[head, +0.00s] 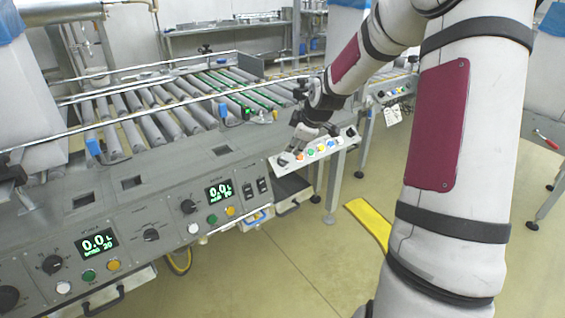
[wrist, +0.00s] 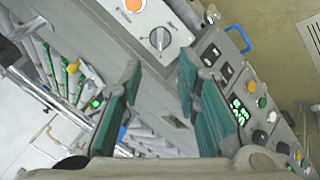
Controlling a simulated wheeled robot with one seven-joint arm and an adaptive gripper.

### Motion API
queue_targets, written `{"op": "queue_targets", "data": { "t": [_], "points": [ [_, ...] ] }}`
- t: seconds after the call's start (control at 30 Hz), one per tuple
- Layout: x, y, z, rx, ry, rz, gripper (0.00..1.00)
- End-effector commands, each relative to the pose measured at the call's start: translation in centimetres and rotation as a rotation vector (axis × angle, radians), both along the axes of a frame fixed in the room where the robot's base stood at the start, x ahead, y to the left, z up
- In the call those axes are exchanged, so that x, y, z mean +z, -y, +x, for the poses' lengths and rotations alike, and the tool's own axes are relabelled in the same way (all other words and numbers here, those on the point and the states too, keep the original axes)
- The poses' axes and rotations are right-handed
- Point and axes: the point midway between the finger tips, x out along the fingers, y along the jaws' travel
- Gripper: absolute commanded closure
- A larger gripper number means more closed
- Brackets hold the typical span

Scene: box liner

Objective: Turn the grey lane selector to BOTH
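The grey lane selector appears to be the round knob (wrist: 159,39) with a light pointer bar, at the end of a pale button panel in the wrist view. In the head view this knob (head: 284,159) is at the left end of the tilted panel (head: 289,170). My gripper (wrist: 161,64) is open, with its two teal-padded fingers apart. The knob appears beyond the fingertips, between their lines, and nothing is held. In the head view my gripper (head: 298,145) hangs just over the panel's left end. The position labels are too small to read.
An orange button (wrist: 132,4) sits beside the knob. More coloured buttons (head: 321,147) run along the panel. The larger console (head: 150,215) with displays and dials stands left of it. A roller conveyor (head: 170,115) lies behind. Open floor (head: 290,270) is in front.

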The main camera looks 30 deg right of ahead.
Motion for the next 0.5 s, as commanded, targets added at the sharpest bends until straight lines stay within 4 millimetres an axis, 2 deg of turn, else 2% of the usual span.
{"op": "queue_targets", "data": {
  "t": [0.03,0.2,0.5],
  "points": [
    [-1.1,-0.1,0.6,0.003,0.000,-0.001,0.70],
    [-4.0,0.2,2.5,0.002,-0.002,0.002,0.70],
    [-8.1,0.8,5.5,0.001,-0.001,0.001,0.70]
  ]
}}
